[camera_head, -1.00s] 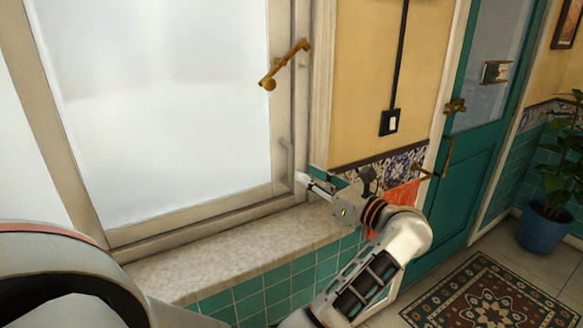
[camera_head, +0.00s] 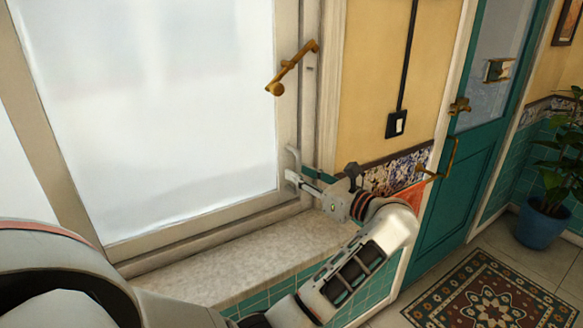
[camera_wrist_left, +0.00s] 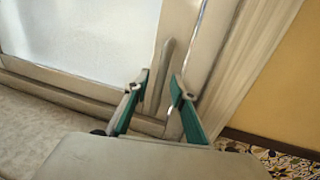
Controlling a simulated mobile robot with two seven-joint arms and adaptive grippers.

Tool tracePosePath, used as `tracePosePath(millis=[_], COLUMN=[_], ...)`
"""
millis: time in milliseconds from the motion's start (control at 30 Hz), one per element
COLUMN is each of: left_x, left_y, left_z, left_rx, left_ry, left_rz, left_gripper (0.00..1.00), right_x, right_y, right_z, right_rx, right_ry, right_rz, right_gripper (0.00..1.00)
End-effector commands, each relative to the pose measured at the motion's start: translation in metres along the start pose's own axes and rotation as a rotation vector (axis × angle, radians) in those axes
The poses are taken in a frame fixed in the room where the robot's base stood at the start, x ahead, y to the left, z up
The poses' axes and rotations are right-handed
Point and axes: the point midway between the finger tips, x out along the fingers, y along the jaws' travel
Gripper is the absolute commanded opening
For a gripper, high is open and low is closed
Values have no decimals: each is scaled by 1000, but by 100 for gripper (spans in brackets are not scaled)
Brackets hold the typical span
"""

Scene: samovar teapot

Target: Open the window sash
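The window sash (camera_head: 226,212) is a pale frame around frosted glass on the left of the head view; I see no clear gap at its right edge. A pale upright pull handle (camera_head: 293,160) sits low on its right stile; it also shows in the left wrist view (camera_wrist_left: 160,72). A brass latch handle (camera_head: 291,69) sits higher up, slanting. My left gripper (camera_head: 293,180) is at the pull handle's lower part. In the left wrist view my left gripper (camera_wrist_left: 160,82) is open, a finger on each side of the handle; contact cannot be told. My right gripper is not in view.
A stone sill (camera_head: 230,268) runs below the window. A patterned rug (camera_head: 485,295) lies on the floor.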

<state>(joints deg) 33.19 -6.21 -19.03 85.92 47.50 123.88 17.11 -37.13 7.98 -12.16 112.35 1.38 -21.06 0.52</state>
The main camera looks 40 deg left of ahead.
Motion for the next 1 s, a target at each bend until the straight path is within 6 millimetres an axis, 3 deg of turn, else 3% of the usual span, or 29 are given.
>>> tracePosePath(millis=[467, 567, 1000], left_x=[2, 2, 9], left_y=[0, 0, 1], left_z=[-1, -1, -2], left_rx=[1, 1, 0], left_ry=[0, 0, -1], left_rz=[-1, -1, 1], left_gripper=[25, 0, 0], right_x=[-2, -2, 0], right_y=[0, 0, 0], right_z=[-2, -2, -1], right_rx=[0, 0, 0], right_ry=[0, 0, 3], right_rz=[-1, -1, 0], right_gripper=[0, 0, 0])
